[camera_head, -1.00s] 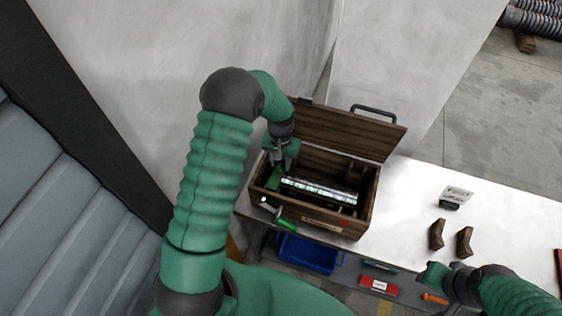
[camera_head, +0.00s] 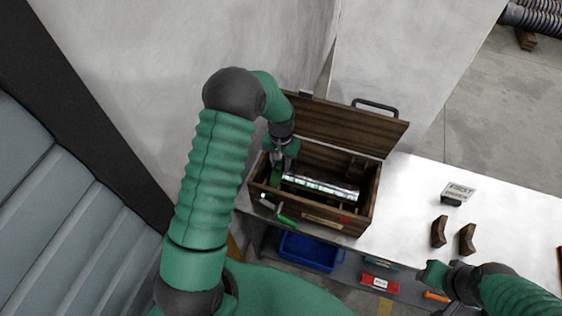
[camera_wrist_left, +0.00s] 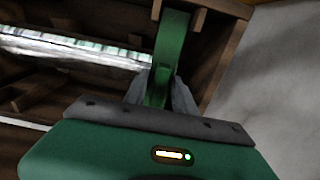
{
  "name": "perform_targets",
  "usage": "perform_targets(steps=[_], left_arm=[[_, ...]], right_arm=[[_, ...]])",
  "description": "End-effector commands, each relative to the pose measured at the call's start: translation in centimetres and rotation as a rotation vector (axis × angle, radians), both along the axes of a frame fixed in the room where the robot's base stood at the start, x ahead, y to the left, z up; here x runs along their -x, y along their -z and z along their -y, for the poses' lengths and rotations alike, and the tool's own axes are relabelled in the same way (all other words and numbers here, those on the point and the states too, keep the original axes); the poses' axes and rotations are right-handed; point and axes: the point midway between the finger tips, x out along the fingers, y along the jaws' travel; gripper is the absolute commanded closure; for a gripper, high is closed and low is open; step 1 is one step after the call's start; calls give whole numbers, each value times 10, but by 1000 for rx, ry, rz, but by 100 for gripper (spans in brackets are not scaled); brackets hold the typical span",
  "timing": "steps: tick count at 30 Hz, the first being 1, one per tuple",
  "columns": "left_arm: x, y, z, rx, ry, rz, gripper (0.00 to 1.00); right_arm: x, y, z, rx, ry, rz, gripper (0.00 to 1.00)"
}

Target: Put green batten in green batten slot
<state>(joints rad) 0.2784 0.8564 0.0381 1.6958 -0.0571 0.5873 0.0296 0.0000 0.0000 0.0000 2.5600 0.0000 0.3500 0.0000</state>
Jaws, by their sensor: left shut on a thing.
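My left gripper (camera_head: 281,158) reaches down into the left end of an open wooden box (camera_head: 318,214). It is shut on the green batten (camera_wrist_left: 172,42), which also shows as a small green piece in the head view (camera_head: 276,178). In the left wrist view the batten extends from between the fingers (camera_wrist_left: 160,92) to the box's edge. Its far end lies between two small brown wooden blocks (camera_wrist_left: 198,20), which look like a slot; how deep it sits I cannot tell. My right gripper (camera_head: 434,274) is at the lower right, away from the box; its jaws are unclear.
A shiny cylinder (camera_head: 321,187) lies along the box, right of the batten. The box lid (camera_head: 350,125) stands open behind. A green-handled crank (camera_head: 287,221) sticks out in front. Brown blocks (camera_head: 439,231) and a sign (camera_head: 458,191) stand on the white table (camera_head: 403,200).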

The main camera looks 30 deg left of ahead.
Motion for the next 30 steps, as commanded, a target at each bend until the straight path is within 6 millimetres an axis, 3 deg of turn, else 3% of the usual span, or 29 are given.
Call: perform_targets(steps=[6,7,12,23,26,30], left_arm=[[0,6,0,0,0,0,100],[0,5,0,0,0,1,65],[0,5,0,0,0,1,43],[-1,2,0,0,0,2,43],[-2,-12,0,-1,0,5,43],[-2,-48,-1,-2,-1,8,43]], right_arm=[[0,5,0,0,0,0,64],[0,4,0,0,0,0,64],[0,3,0,0,0,0,64],[0,5,0,0,0,0,64],[0,9,0,0,0,0,64],[0,19,0,0,0,0,64]])
